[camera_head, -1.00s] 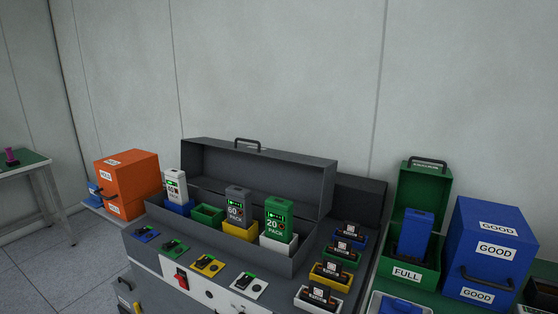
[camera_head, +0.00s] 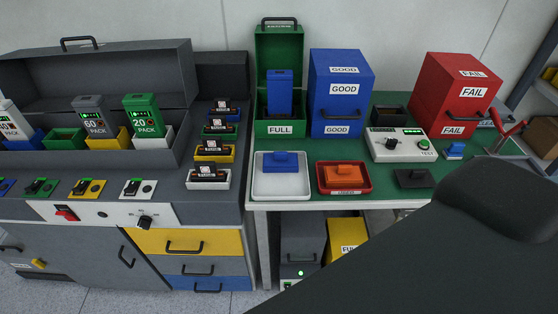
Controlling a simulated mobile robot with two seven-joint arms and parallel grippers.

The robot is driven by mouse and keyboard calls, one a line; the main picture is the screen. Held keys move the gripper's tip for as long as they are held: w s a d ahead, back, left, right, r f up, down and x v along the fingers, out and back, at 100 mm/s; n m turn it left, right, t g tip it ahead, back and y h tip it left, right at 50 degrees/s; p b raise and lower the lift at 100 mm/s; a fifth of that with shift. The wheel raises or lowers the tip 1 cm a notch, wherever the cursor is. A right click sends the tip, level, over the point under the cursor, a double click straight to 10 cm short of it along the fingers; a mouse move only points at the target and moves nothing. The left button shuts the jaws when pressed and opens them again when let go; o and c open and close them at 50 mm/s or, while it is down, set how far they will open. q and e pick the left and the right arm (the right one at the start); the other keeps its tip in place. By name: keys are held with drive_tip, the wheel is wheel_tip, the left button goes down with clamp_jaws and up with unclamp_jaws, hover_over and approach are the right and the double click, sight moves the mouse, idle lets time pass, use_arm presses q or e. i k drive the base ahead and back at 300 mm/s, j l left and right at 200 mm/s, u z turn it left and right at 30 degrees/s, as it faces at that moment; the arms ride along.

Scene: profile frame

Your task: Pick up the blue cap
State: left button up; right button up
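A blue cap-like piece with a raised block on top (camera_head: 281,163) lies in a white tray (camera_head: 262,189) at the front left of the green table. I take it to be the blue cap, but a smaller blue piece (camera_head: 455,151) also lies to the right of the tester. A similar orange piece (camera_head: 343,176) lies in a red tray (camera_head: 343,193) just right of the white tray. Neither of my grippers shows in the view. A large dark shape, likely part of my own arm, covers the lower right and hides part of the table's front.
The green table (camera_head: 390,196) also holds a green FULL case (camera_head: 280,128), a blue GOOD box (camera_head: 340,110), a red FAIL box (camera_head: 452,95), a tester (camera_head: 398,145) and a dark flat piece (camera_head: 414,179). A grey bench (camera_head: 90,212) with packs and fuses stands left.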

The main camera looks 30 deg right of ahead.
sight(279, 162)
drive_tip(key=k+l+z, duration=0.15)
drive_tip(key=l, duration=0.8)
drive_tip(key=l+z, duration=0.15)
drive_tip(key=l, duration=0.85)
